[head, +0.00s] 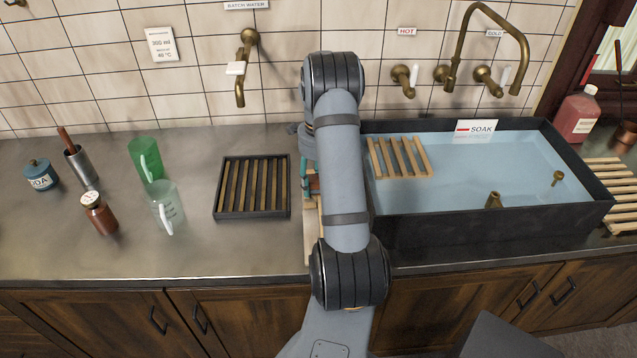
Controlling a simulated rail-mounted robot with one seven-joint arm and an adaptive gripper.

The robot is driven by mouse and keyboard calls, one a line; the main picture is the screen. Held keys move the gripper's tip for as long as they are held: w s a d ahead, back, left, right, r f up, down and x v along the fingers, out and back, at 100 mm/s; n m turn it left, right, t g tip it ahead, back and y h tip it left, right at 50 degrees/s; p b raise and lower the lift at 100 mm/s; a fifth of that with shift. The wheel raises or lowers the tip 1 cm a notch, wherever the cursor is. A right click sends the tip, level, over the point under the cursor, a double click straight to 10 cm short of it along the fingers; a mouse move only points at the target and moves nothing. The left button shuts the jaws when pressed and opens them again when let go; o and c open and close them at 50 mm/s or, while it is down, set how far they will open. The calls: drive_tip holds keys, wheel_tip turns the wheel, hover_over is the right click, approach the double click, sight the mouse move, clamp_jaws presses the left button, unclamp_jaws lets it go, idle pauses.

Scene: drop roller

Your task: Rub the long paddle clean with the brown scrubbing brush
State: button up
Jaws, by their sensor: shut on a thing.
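My arm comes up from the front and hides most of my gripper (305,165). Only its left edge shows, left of the arm between the dark slatted rack and the sink. It is shut on what looks like the brown scrubbing brush (314,186), a small reddish-brown sliver beside the arm. A pale wooden strip, apparently the long paddle (311,238), lies below it on the counter, reaching toward the front edge. The arm covers the rest of the paddle. Whether the brush touches the paddle cannot be seen.
A dark slatted rack (253,213) stands left of the arm. The water-filled sink (480,220) is at the right, with a wooden grate (400,158). A green beaker (146,160), a clear beaker (166,207) and a brown bottle (100,214) stand left. The front left counter is clear.

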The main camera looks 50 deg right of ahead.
drive_tip(key=shift+f+b, duration=0.55)
drive_tip(key=shift+f, duration=0.05)
drive_tip(key=shift+d+r, duration=0.1)
drive_tip(key=shift+w+d+r+p, duration=0.1)
drive_tip(key=shift+w+d+p, duration=0.35)
drive_tip(key=shift+p, duration=0.1)
drive_tip(key=shift+w+d+p, duration=0.75)
drive_tip(key=shift+d+p, duration=0.05)
drive_tip(key=shift+d, duration=0.1)
drive_tip(key=shift+w+d+p, duration=0.4)
drive_tip(key=shift+w+d, duration=0.2)
drive_tip(key=shift+d, duration=0.05)
